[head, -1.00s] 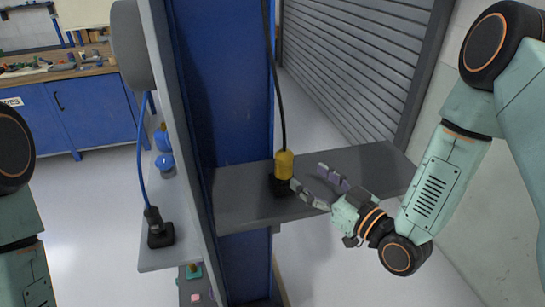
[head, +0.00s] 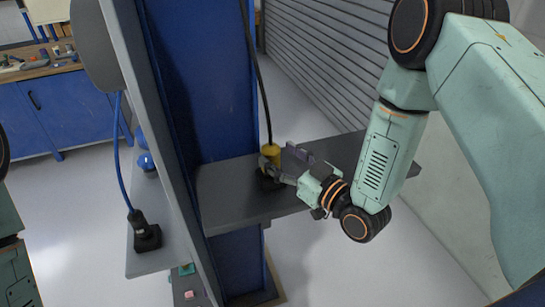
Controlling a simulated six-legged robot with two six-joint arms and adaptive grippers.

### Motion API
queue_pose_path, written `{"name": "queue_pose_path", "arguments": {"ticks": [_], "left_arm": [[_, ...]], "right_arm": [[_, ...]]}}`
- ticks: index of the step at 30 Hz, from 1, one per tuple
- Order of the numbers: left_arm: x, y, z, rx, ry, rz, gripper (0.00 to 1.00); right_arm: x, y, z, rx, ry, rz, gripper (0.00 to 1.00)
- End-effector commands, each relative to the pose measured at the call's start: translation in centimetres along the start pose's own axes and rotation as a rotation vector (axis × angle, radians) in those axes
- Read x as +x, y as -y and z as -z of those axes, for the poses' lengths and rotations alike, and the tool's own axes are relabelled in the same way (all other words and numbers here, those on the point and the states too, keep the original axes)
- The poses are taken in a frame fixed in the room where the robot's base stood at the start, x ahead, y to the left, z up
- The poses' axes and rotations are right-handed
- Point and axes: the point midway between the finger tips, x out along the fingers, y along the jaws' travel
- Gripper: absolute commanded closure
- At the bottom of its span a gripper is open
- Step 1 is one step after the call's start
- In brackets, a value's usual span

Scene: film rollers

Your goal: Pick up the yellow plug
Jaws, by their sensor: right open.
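The yellow plug (head: 271,152) stands upright in a black socket base on the grey shelf (head: 235,196), with a black cable rising from its top. My right gripper (head: 278,157) is open at the plug, reaching in from the right. One finger crosses in front of the plug's lower part and the other, purplish finger is to its right and behind. I cannot tell whether either finger touches it. The lower plug and much of the socket are hidden by the near finger. My left gripper is not in view; only part of my left arm shows at the left edge.
A blue and grey upright panel (head: 165,130) stands left of the shelf. Beyond it, a black plug (head: 141,225) with a blue cable sits on a lower ledge. A grey shutter (head: 330,60) is behind. The shelf's right part is bare.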

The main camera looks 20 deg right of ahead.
Motion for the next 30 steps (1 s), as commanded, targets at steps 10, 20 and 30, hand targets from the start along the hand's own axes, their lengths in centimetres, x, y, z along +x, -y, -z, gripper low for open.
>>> {"name": "queue_pose_path", "arguments": {"ticks": [10, 20, 30], "left_arm": [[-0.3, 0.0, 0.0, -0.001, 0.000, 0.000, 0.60], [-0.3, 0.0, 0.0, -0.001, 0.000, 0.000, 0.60], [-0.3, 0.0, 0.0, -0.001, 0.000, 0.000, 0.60]], "right_arm": [[3.0, 0.1, 0.0, 0.000, 0.000, 0.001, 0.35], [3.0, 0.1, 0.0, 0.000, 0.000, 0.001, 0.50], [3.0, 0.2, 0.0, 0.000, 0.000, 0.003, 0.79]]}}
